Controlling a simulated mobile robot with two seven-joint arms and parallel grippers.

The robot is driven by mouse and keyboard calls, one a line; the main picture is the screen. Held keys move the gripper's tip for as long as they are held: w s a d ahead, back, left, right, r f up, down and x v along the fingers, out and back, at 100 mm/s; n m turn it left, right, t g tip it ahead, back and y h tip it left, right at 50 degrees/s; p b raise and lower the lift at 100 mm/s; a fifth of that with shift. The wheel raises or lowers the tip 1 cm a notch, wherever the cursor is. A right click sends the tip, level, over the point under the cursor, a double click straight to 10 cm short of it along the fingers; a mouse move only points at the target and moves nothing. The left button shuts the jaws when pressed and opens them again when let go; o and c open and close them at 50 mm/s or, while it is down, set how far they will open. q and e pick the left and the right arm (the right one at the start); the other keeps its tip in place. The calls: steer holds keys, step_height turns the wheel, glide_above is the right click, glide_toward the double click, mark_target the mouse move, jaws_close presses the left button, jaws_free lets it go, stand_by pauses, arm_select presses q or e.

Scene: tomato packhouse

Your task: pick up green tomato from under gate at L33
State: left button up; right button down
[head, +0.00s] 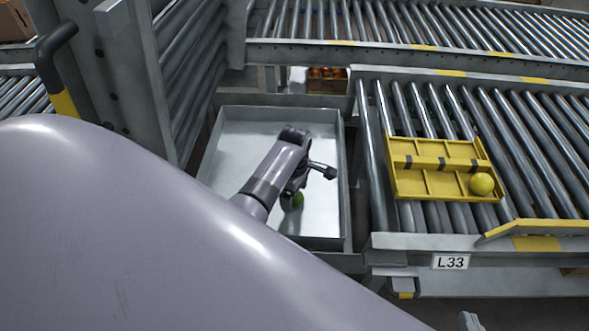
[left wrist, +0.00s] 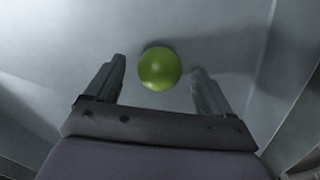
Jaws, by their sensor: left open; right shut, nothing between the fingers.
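The green tomato (head: 297,200) lies in the grey metal tray (head: 232,133) below the upright roller gate (head: 190,65), partly hidden by my left gripper in the head view. My left gripper (head: 306,183) reaches down into the tray and is open. In the left wrist view the green tomato (left wrist: 160,68) sits between the lines of the two fingers, near their tips, with a gap on each side. My right gripper (head: 469,321) shows only as a small grey tip at the bottom edge, shut and empty, away from the tray.
The L33 label (head: 450,262) is on the conveyor frame right of the tray. A yellow divided tray (head: 440,190) with a yellow tomato (head: 481,184) rests on the rollers there. The tray's walls surround my left gripper. A crate of red tomatoes (head: 327,82) stands behind.

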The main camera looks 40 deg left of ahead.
arm_select(q)
steer(key=shift+f, duration=0.7)
steer(key=shift+r, duration=0.1)
arm_select(e)
steer(key=shift+w+a+f, duration=0.1)
steer(key=shift+a, duration=0.2)
arm_select(q)
steer(key=shift+c, duration=0.3)
steer(key=c, duration=0.8)
steer(key=shift+o, duration=0.2)
steer(key=shift+r, duration=0.1)
